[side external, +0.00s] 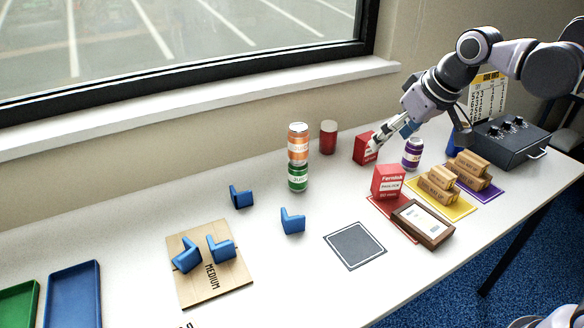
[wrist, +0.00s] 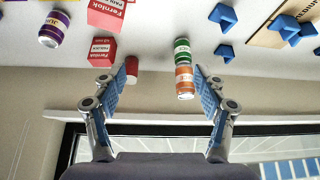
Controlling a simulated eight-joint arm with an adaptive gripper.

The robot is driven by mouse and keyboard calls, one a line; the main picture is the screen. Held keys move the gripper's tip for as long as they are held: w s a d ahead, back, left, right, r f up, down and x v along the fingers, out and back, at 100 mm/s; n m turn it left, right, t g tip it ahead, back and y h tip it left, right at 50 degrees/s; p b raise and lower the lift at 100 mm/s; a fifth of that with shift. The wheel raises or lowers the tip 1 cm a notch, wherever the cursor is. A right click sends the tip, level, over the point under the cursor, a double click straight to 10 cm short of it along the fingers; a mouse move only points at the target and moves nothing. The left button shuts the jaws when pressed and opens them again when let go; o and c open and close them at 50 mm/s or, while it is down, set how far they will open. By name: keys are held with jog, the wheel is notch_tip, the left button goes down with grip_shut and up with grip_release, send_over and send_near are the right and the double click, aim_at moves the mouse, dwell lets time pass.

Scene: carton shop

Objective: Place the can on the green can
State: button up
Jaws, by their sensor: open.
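The green can (side external: 298,179) stands upright on the table, and an orange can (side external: 298,150) sits upright on top of it. The wrist view shows the pair upside down, with the green can (wrist: 182,46) above the orange can (wrist: 184,84). A purple can (side external: 412,153) stands apart at the right; it also shows in the wrist view (wrist: 52,30). My gripper (side external: 376,142) is near the rear red box and left of the purple can in the side view. In the wrist view my gripper (wrist: 162,82) is open, with nothing held between its fingers.
A red cylinder (side external: 328,138) stands behind the cans. Red boxes (side external: 365,149) (side external: 388,182), small cartons (side external: 438,182) and a framed device (side external: 423,223) crowd the right. Blue brackets (side external: 292,220) lie in front. A window sill (side external: 200,104) runs behind the table.

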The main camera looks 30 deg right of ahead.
jog(key=s+d+f+t, duration=0.1)
jog(key=s+d+f, duration=0.2)
jog(key=s+f, duration=0.6)
jog(key=s, duration=0.2)
jog(key=shift+s+f+m, duration=0.35)
jog(key=shift+s+m, duration=0.05)
